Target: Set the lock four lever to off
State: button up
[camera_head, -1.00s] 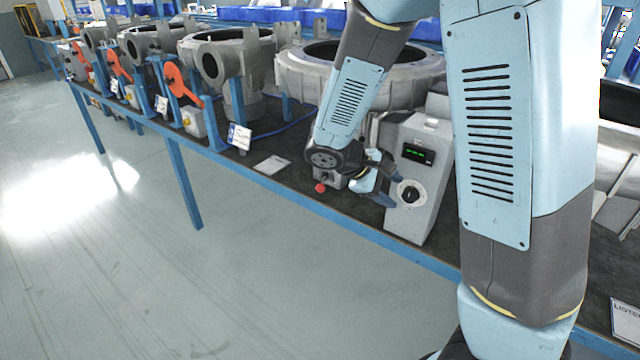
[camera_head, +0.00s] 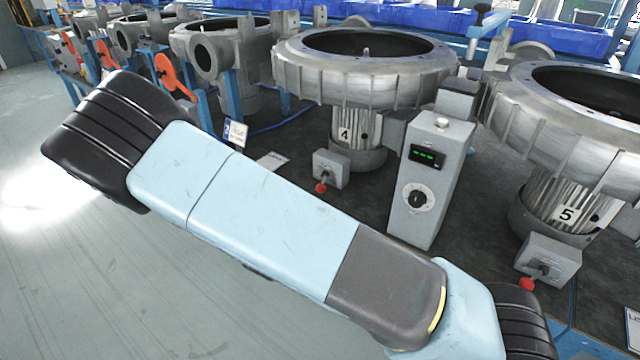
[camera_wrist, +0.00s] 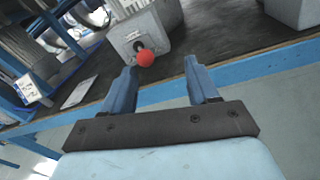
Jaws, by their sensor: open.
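The lock four lever (camera_head: 321,187) has a red ball on its end and sticks out of a small grey box (camera_head: 331,169) below the blower marked 4 (camera_head: 344,133). In the head view the red ball hangs below the box. In the wrist view the red ball (camera_wrist: 145,58) shows in front of its grey box (camera_wrist: 138,36), near the tip of the left finger. My gripper (camera_wrist: 161,78) is open and empty, with its two blue fingers pointing toward the bench edge. I cannot tell the gap between finger and ball. My gripper is out of the head view.
A grey control box (camera_head: 428,175) with a green display and dial stands right of the lever. Blower 5 (camera_head: 568,214) has a similar red-ball lever (camera_head: 527,284). A blue bench rail (camera_wrist: 230,77) crosses the wrist view. Floor in front is clear.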

aim_at(323, 185)
jog(key=w+d, duration=0.1)
jog(key=w, duration=0.3)
jog(key=w+d+f+n+y, duration=0.1)
jog(key=w, duration=0.3)
jog(key=w+d+n+t, duration=0.1)
jog(key=w, duration=0.4)
jog(key=shift+d+f+y, duration=0.3)
jog(key=shift+d, duration=0.1)
jog(key=shift+c, duration=0.3)
grip_shut()
